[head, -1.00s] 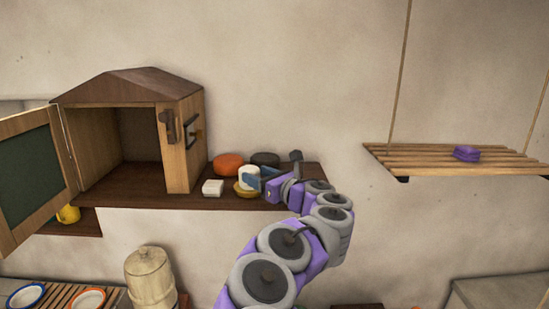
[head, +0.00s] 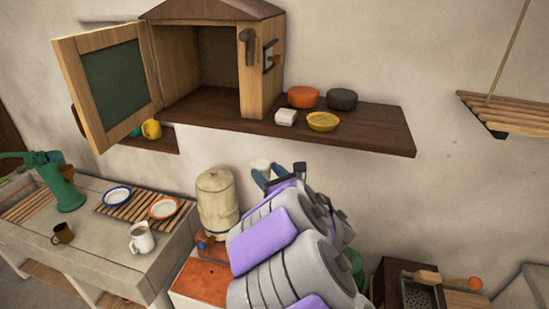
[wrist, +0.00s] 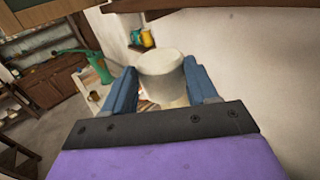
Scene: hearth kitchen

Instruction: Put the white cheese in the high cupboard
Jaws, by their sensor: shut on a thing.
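The white cheese (wrist: 162,72), a pale round cylinder, sits between the blue fingers of my gripper (wrist: 160,84) in the wrist view. My gripper is shut on it. The high cupboard (head: 252,85) is a wooden, house-shaped box on the shelf, up and left of my gripper. Its door (head: 96,55) with a green panel stands wide open to the left, and its visible inside looks empty.
The dark shelf (head: 370,130) carries a yellow dish (head: 322,122), a small white block (head: 285,117), an orange round (head: 303,97) and a dark round (head: 342,99). A beige jar (head: 217,200) stands below. A slatted hanging shelf (head: 515,117) is at right.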

